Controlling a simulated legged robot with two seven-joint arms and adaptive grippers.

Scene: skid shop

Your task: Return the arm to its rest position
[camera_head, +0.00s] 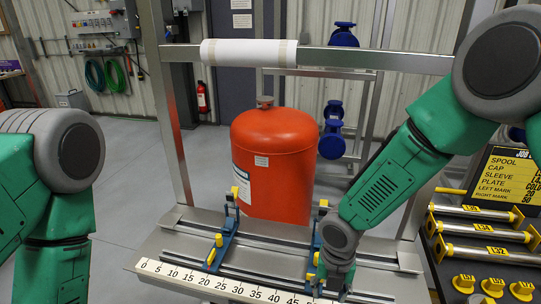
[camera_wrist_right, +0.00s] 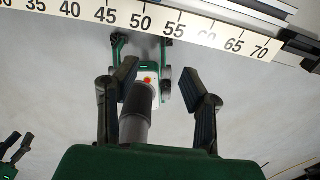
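My right arm (camera_head: 385,185) reaches down from the upper right in the head view. Its gripper (camera_head: 335,283) is at the front of the metal bench, at the right part of the ruler strip (camera_head: 225,284). In the right wrist view my right gripper (camera_wrist_right: 160,80) has its two dark fingers spread apart, with nothing between them. My left arm (camera_head: 65,190) hangs bent at the left edge of the head view, its gripper out of that frame. Dark fingers with a green part, apparently my left gripper (camera_wrist_right: 14,150), show small at the left edge of the wrist view.
A dark parts table (camera_head: 490,262) stands at the right.

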